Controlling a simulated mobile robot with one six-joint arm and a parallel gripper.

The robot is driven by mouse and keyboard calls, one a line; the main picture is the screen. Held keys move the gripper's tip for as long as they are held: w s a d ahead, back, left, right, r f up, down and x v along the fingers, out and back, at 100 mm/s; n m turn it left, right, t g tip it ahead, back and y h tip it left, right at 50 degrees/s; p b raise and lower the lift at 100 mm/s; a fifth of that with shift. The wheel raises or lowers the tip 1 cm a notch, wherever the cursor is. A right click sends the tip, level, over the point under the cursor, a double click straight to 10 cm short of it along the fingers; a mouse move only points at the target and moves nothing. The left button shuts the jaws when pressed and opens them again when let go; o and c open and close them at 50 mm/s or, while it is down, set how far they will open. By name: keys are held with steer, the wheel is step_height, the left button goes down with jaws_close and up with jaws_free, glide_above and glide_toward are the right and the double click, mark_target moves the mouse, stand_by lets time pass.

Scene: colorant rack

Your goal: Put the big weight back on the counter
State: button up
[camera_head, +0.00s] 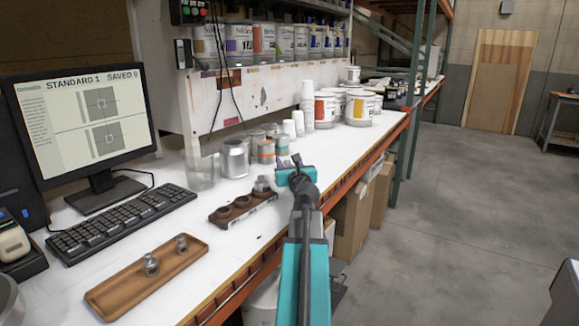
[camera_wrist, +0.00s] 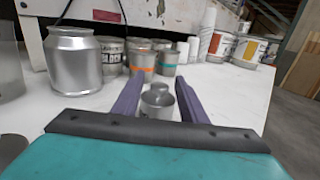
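A silver knobbed weight (camera_wrist: 157,102) stands upright between the two fingers of my gripper (camera_wrist: 160,90) in the wrist view. The fingers flank it closely, but I cannot tell whether they touch it. Its lower part is hidden by the gripper's palm. In the head view my gripper (camera_head: 287,162) is low over the counter (camera_head: 255,238), just right of the dark brown holder. Another metal weight (camera_head: 262,184) sits at the right end of the brown holder (camera_head: 226,219). Two smaller metal weights (camera_head: 151,264) stand on the wooden tray (camera_head: 120,296).
A silver bottle (camera_head: 235,160), a clear beaker (camera_head: 201,172) and several small cans (camera_head: 266,151) stand behind the holder. Paint buckets (camera_head: 360,107) are farther along. A keyboard (camera_head: 122,219) and monitor are at left. The counter's front edge runs below my arm.

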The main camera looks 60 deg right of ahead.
mark_target(288, 162)
steer(key=shift+v, duration=3.5)
steer(key=shift+s+a, duration=0.15)
steer(key=shift+a, duration=0.1)
steer(key=shift+b, duration=0.6)
steer(key=shift+s+a+b, duration=0.15)
steer(key=shift+b, duration=0.75)
steer(key=b+v, duration=0.1)
steer(key=b, duration=0.5)
steer(key=shift+s+a, duration=0.15)
steer(key=shift+s, duration=0.05)
steer(key=shift+b+v, duration=0.95)
steer(key=shift+b, duration=0.3)
steer(key=shift+s+a+b, duration=0.2)
steer(key=shift+b, duration=0.1)
steer(key=shift+s+r, duration=0.1)
